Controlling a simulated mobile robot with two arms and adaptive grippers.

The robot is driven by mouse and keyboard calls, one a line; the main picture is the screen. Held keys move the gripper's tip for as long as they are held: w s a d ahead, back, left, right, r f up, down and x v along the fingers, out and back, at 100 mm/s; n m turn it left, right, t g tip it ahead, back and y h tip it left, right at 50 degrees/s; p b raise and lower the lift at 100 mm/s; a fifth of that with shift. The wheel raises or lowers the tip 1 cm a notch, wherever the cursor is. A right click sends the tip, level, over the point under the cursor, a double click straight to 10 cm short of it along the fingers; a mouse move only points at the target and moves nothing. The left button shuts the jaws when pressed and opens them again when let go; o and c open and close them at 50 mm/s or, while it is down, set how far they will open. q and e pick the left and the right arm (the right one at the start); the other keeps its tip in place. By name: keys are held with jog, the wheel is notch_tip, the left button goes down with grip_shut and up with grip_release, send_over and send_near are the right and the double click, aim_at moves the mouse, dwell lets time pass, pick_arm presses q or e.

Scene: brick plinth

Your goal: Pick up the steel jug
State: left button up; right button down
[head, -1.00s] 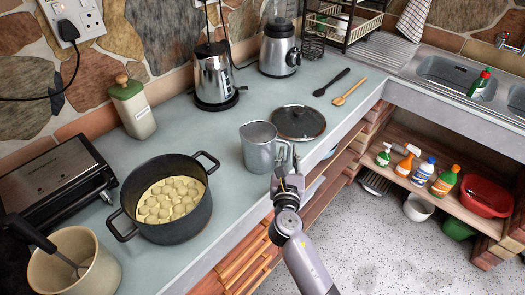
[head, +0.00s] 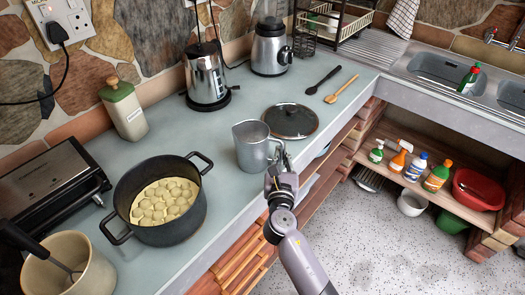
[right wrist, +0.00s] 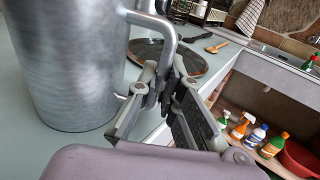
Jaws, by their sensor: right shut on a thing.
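The steel jug (head: 252,148) stands upright on the grey counter (head: 222,205), just left of the dark pan lid. Its handle faces my right arm. My right gripper (head: 281,163) reaches in from the counter's front edge and is shut on the jug's handle. In the right wrist view the jug (right wrist: 72,65) fills the left side, and the fingers of the gripper (right wrist: 166,88) close around the lower part of the handle (right wrist: 165,42). I see no clear gap under the jug. My left gripper is not in view.
The round lid (head: 290,121) lies close behind the jug. A black pot (head: 165,227) with pale round pieces stands to the left. A kettle (head: 207,75), a blender (head: 270,50) and two spoons (head: 341,87) are farther back. Below are shelves with bottles (head: 413,168).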

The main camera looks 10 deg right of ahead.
jog(key=shift+r, duration=0.1)
jog(key=shift+r+p, duration=0.4)
jog(key=shift+r, duration=0.5)
notch_tip(320, 180, up, 18)
jog(key=p, duration=0.4)
jog(key=shift+p, duration=0.3)
